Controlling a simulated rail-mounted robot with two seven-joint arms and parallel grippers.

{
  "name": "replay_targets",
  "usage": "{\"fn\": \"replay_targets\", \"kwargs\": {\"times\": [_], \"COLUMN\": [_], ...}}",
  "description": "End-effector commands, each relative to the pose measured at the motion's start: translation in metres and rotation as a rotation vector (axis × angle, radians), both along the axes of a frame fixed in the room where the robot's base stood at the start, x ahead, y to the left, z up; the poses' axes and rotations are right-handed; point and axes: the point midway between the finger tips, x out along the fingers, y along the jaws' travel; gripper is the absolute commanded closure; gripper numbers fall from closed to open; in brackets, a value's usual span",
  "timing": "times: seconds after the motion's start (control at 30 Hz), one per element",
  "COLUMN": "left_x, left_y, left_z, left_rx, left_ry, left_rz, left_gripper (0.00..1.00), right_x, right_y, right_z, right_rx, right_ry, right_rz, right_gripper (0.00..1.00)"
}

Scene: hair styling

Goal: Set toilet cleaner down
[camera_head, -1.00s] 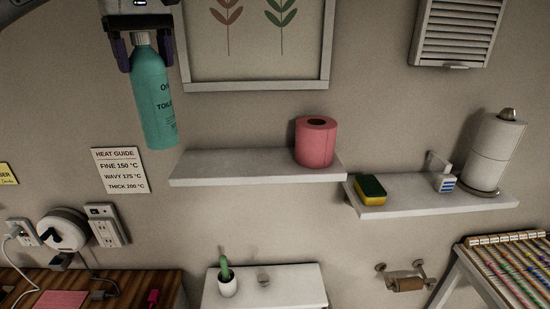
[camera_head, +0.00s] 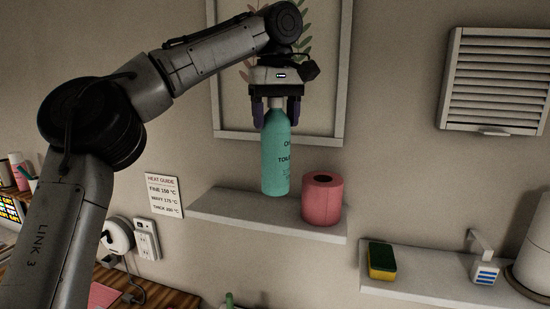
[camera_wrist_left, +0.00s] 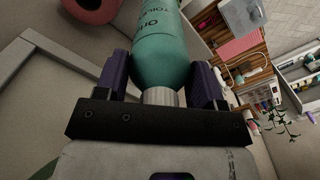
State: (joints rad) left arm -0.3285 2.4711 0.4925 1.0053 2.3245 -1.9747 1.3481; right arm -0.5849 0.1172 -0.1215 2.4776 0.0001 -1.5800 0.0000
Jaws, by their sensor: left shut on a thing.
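The toilet cleaner is a teal bottle (camera_head: 276,155) with dark lettering, held upright by its neck. My left gripper (camera_head: 277,112) is shut on it from above. The bottle hangs over the left wall shelf (camera_head: 225,206), just left of the pink paper roll (camera_head: 322,199). Its base looks at or slightly above the shelf; I cannot tell whether it touches. In the left wrist view the bottle (camera_wrist_left: 160,50) sits between the two finger pads, with the pink roll (camera_wrist_left: 92,8) at the top left. My right gripper is not in view.
A framed plant picture (camera_head: 279,134) hangs behind the gripper. A lower right shelf (camera_head: 415,285) carries a sponge (camera_head: 381,261) and a small white and blue item (camera_head: 485,271). The left shelf is bare left of the bottle. A wall vent (camera_head: 495,82) is at upper right.

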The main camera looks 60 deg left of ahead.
Motion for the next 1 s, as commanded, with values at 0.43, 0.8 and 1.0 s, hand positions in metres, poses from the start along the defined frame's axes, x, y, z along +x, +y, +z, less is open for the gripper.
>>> {"fn": "replay_targets", "kwargs": {"times": [0.43, 0.8, 1.0], "left_x": [0.027, 0.028, 0.028], "left_y": [0.060, 0.064, 0.063], "left_z": [-0.037, -0.066, -0.080], "left_rx": [0.001, -0.001, 0.001], "left_ry": [-0.001, -0.001, -0.002], "left_rz": [0.000, -0.003, -0.002], "left_gripper": [0.91, 0.91, 0.91], "right_x": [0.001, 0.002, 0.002], "right_y": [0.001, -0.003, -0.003], "right_z": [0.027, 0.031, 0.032], "right_rx": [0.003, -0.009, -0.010], "right_ry": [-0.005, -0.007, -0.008], "right_rz": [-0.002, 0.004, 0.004], "right_gripper": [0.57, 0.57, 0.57]}}
